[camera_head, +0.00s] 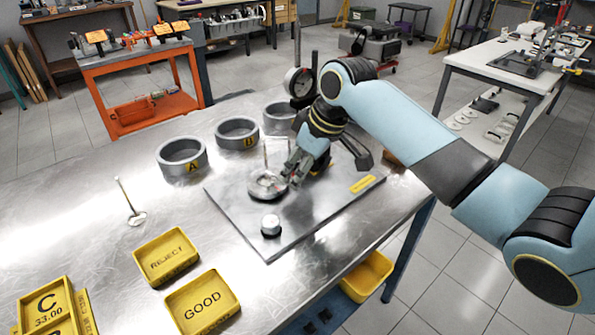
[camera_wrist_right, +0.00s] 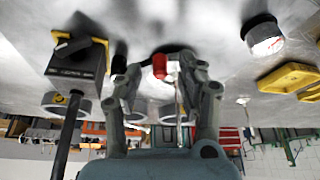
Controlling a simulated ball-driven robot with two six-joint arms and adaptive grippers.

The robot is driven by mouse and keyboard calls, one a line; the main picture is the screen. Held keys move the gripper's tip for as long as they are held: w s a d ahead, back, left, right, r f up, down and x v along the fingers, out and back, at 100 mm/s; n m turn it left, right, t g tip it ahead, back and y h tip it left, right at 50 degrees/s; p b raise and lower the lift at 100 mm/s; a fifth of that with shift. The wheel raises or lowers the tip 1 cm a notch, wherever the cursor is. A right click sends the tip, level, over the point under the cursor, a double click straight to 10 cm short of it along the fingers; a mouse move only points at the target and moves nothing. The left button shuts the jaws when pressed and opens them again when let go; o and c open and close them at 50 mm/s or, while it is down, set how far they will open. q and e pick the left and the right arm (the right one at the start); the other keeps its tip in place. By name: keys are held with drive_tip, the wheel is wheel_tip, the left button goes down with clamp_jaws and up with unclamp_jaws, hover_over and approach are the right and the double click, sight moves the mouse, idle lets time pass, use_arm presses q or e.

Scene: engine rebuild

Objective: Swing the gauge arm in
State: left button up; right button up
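My right gripper (camera_head: 288,177) reaches down over the grey plate (camera_head: 306,223), beside a low round metal fixture (camera_head: 265,187). In the right wrist view, a small red piece (camera_wrist_right: 159,66) shows between the fingers of my right gripper (camera_wrist_right: 162,72), with a thin bright rod beside it. I cannot tell whether the fingers touch it. A dial gauge (camera_head: 299,82) stands on a dark upright post behind my right wrist. The gauge arm is mostly hidden by my wrist, so its position is unclear. A short silver cylinder (camera_head: 270,226) stands near the plate's front; it also shows in the wrist view (camera_wrist_right: 264,38).
Grey rings (camera_head: 182,157) stand along the back, some marked A and B. A valve (camera_head: 130,205) stands upright at left. Yellow REJECT (camera_head: 166,257) and GOOD (camera_head: 203,303) trays lie in front. A yellow bin (camera_head: 367,277) is beside the table's right edge. The left tabletop has clear room.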

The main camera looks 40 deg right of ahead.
drive_tip(key=shift+w+a+f, duration=0.1)
drive_tip(key=shift+w+f, duration=0.1)
drive_tip(key=shift+f, duration=0.3)
clamp_jaws()
